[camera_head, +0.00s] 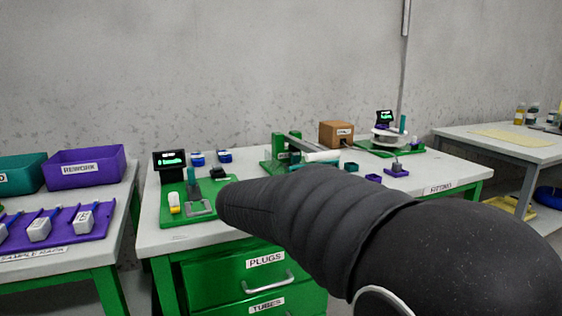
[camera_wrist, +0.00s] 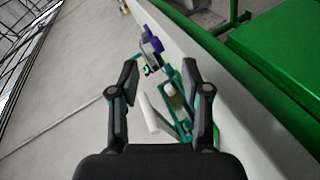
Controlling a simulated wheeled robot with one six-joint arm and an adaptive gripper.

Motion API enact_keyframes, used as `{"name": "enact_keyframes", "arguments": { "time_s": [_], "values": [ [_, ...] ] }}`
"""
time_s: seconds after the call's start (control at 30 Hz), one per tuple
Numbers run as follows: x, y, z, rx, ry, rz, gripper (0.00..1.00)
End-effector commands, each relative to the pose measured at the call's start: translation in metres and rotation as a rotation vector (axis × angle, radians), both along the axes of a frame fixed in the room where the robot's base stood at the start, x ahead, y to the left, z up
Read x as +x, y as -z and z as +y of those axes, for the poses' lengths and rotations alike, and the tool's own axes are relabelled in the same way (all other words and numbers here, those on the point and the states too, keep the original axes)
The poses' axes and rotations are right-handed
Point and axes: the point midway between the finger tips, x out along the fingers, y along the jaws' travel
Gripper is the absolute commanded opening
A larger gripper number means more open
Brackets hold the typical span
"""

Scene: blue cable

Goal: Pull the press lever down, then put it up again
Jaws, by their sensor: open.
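A green press-like frame (camera_head: 283,152) stands mid-table in the head view, with a long grey bar (camera_head: 311,144) and a white cylinder (camera_head: 322,156) reaching to the right. I cannot tell for sure which part is the lever. My gripper (camera_wrist: 160,80) is open and empty in the wrist view, its fingers spread above the table. Beyond and between the fingers lie a white cylinder (camera_wrist: 149,114) and a teal fixture (camera_wrist: 176,108), apart from the fingertips as far as I can tell. My dark arm covers the table's right front in the head view; my gripper is hidden there.
A green board with a teal post (camera_head: 191,178) and a grey U-shaped handle (camera_head: 201,208) stands at the table's left, near a small display (camera_head: 170,161). A brown box (camera_head: 336,134) is behind. Purple pieces (camera_head: 397,169) sit to the right. Drawers (camera_head: 262,284) are below.

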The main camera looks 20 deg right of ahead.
Motion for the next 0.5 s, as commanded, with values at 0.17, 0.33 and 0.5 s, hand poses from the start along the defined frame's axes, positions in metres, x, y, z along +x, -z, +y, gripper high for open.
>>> {"name": "enact_keyframes", "arguments": {
  "time_s": [0.17,0.33,0.5],
  "values": [
    [0.070,-0.024,0.014,-0.251,-0.041,-0.131,0.47],
    [0.107,-0.039,0.031,-0.387,-0.088,-0.230,0.47],
    [0.119,-0.045,0.036,-0.431,-0.105,-0.267,0.47]
  ]
}}
